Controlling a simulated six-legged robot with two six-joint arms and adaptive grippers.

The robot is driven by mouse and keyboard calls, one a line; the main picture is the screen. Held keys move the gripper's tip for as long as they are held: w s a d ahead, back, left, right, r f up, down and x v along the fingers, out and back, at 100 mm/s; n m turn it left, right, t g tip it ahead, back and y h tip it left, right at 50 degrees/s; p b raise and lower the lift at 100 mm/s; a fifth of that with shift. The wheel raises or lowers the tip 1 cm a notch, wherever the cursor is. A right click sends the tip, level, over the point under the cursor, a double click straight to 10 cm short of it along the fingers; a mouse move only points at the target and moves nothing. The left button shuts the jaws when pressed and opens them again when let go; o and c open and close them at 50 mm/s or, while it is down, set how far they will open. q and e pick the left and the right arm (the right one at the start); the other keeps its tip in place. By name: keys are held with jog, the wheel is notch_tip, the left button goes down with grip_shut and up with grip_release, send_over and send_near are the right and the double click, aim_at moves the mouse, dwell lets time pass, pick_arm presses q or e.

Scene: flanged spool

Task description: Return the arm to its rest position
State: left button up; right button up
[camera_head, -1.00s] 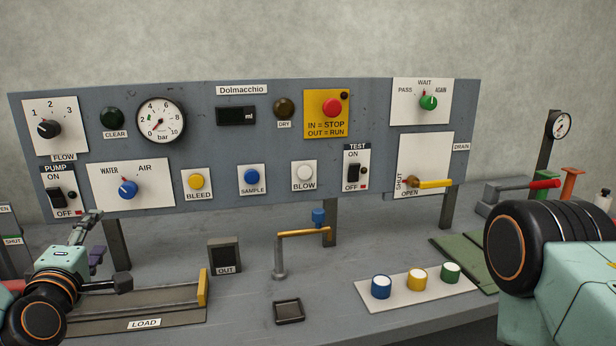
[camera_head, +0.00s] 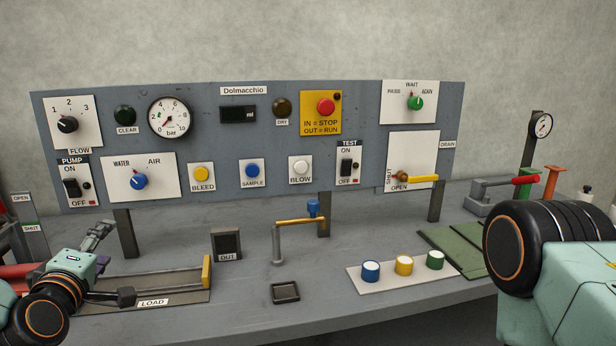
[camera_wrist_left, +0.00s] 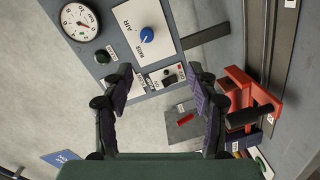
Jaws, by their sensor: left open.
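My left arm comes in at the lower left of the head view. Its left gripper (camera_head: 101,246) is above the back left of the LOAD tray (camera_head: 185,290), partly hidden behind its own wrist. In the left wrist view the two dark fingers of the left gripper (camera_wrist_left: 164,82) are spread wide with nothing between them. Beyond them the control panel (camera_wrist_left: 205,35) shows tilted. My right arm fills the lower right of the head view as a teal and black link; its gripper is out of the picture.
The grey panel (camera_head: 215,130) with dials and switches stands at the back. A brass-coloured lever (camera_head: 300,222), an OUT box (camera_head: 226,244) and a plate with three buttons (camera_head: 385,276) are on the bench. Red parts (camera_wrist_left: 240,95) are close to the right finger in the wrist view.

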pick_arm(q)
jog(key=s+d+f+m+g+h, duration=0.2)
jog(key=s+d+f+m+g, duration=0.4)
jog(key=f, duration=0.5)
jog(key=s+d+f+m+g+h, duration=0.25)
jog(key=s+d+f+m, duration=0.35)
jog(key=f, duration=0.5)
jog(key=s+d+f+m+g, duration=0.1)
jog(key=s+f+g, duration=0.3)
jog(key=s, duration=0.8)
jog(key=s+d+f+m+g, duration=0.2)
jog(key=s+f, duration=0.6)
jog(key=s, duration=0.4)
jog(key=shift+s+f+m+g+y, duration=0.25)
jog(key=shift+m+g+y, duration=0.25)
jog(key=shift+g, duration=0.55)
jog(key=shift+s, duration=0.1)
